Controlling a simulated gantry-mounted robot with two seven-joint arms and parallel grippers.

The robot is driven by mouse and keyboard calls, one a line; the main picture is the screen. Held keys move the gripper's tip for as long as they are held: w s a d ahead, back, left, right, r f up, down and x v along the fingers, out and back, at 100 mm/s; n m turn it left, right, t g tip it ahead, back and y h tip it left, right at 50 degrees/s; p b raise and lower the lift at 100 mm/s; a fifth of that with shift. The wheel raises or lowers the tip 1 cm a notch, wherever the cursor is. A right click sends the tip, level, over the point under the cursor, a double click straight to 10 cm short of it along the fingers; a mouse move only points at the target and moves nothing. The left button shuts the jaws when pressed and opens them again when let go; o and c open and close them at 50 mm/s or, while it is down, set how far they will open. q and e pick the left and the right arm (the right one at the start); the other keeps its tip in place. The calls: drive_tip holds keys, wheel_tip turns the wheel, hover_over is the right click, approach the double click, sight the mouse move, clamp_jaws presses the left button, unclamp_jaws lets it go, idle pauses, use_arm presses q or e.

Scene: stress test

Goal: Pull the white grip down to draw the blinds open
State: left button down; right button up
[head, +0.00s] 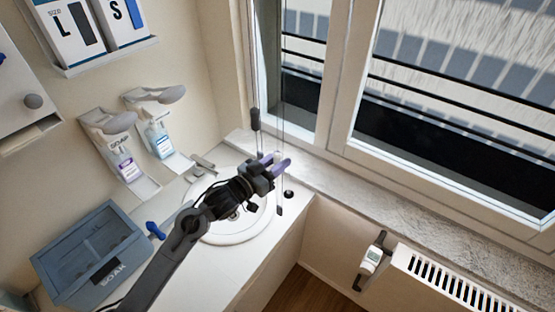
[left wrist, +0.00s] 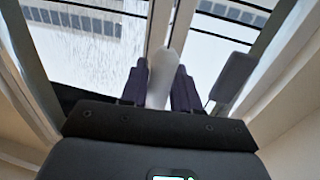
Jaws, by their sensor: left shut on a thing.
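The white grip (left wrist: 162,72) stands between the two dark fingers of my left gripper (head: 277,162), which is shut on it. In the left wrist view its pale tapered body shows above and between the fingers. In the head view it is mostly hidden by the fingers, in front of the window corner. A dark grey grip (head: 255,119) hangs on a cord just up and left of my gripper. It also shows in the left wrist view (left wrist: 233,77), right of the fingers and apart from them. My right gripper is not in view.
The window (head: 347,80) and its stone sill (head: 370,190) lie behind and right. A round white basin (head: 225,237) is below my arm. A blue-grey box (head: 75,280) and two wall dispensers (head: 118,160) are at left. A radiator (head: 450,280) is lower right.

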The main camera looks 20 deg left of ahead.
use_arm(q)
drive_tip(key=c, duration=1)
unclamp_jaws()
drive_tip(key=shift+o, duration=0.2)
drive_tip(key=b+v, duration=0.1)
drive_tip(key=v, duration=1)
